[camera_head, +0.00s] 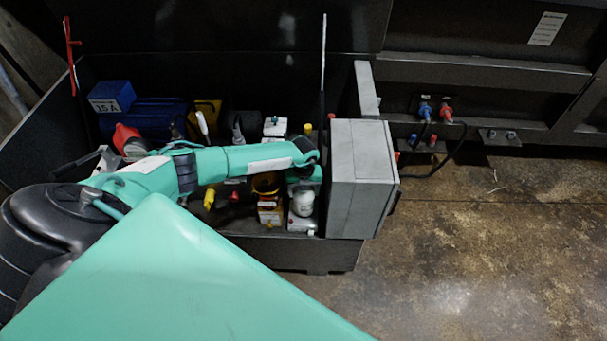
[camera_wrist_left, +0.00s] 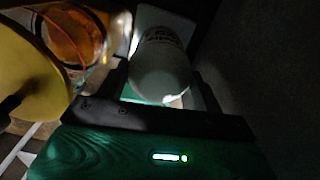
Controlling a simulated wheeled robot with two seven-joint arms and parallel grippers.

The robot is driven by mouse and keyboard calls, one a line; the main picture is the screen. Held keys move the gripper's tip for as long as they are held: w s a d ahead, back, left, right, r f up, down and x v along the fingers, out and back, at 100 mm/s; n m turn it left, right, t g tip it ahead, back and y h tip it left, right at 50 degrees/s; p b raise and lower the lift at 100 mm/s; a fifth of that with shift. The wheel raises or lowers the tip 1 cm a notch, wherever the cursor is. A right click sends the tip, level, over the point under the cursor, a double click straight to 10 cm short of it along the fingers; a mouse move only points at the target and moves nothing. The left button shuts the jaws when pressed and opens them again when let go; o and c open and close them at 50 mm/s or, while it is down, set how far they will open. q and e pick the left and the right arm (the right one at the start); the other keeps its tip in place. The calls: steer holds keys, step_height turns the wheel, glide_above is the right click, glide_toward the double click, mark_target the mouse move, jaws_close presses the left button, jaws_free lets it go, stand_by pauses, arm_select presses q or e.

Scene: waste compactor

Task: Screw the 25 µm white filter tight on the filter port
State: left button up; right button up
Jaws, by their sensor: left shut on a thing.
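The white filter (camera_head: 303,203) stands roughly upright below the end of my left arm, at the right end of the open dark bin. My left gripper (camera_head: 304,186) points down over it and is shut on it. In the left wrist view the white filter (camera_wrist_left: 160,68) sits between the two dark fingers, with blurred dark print on its side. A pale block (camera_head: 301,225) is under the filter; the joint between them is hidden, so I cannot tell how the filter is seated. My right gripper is not in view.
A yellow-orange bowl unit (camera_head: 267,184) stands close left of the filter; its amber bowl also shows in the left wrist view (camera_wrist_left: 80,38). A grey box (camera_head: 360,180) rises just to the right. A blue box marked 15 A (camera_head: 112,96) is far left. Floor at right is clear.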

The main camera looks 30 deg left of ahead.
arm_select(q)
steer(key=shift+w+r+m, duration=0.15)
steer(key=shift+m, duration=0.55)
steer(key=shift+f+m+b, duration=0.2)
steer(key=shift+m+b, duration=0.5)
steer(key=shift+m, duration=0.2)
steer(key=shift+m+b, duration=0.45)
steer(key=shift+m, duration=0.75)
steer(key=shift+r+m, duration=0.15)
steer(key=shift+m, duration=0.35)
steer(key=o, duration=1.2)
steer(key=shift+c, duration=0.2)
steer(key=shift+c, duration=0.4)
